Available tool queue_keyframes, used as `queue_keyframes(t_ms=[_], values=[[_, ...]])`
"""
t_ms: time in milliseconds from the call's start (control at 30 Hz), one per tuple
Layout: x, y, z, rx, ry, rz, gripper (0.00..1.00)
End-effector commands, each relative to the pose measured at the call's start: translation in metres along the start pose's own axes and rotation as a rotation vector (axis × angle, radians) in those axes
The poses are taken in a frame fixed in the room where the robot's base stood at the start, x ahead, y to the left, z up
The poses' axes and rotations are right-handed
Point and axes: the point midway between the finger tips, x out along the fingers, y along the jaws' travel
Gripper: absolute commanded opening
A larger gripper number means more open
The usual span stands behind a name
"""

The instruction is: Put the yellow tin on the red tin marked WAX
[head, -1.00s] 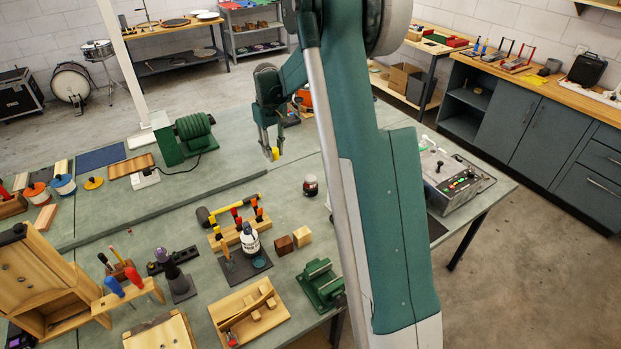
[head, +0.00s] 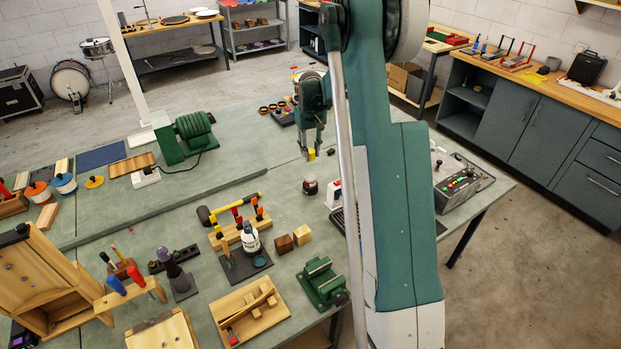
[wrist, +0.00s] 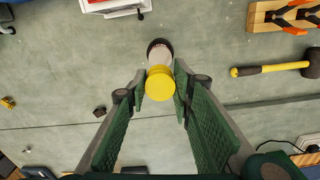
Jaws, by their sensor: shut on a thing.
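The yellow tin (head: 311,154) is held between the fingertips of my gripper (head: 312,149), up off the bench. In the wrist view the yellow tin (wrist: 160,84) sits between the two green finger pads of my gripper (wrist: 160,90). A small dark red tin with a pale band (head: 310,187) stands upright on the bench, below my gripper in the head view. It also shows in the wrist view (wrist: 160,46), just past the yellow tin and partly covered by it. The two tins look apart in the head view. The WAX marking is too small to read.
A mallet (head: 230,206) and a wooden rack of coloured-handled tools (head: 240,228) lie left of the red tin. A white-and-red device (head: 333,194) stands close on its right. A green motor (head: 185,135) is farther left. Bench around the red tin is mostly clear.

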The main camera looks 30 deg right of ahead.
Motion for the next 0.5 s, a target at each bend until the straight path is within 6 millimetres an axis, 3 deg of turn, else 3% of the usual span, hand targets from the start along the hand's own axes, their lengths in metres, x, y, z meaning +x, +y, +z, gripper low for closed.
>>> queue_keyframes(t_ms=[500], values=[[0.0080,-0.0002,-0.0003,0.000,0.000,0.000,0.12]])
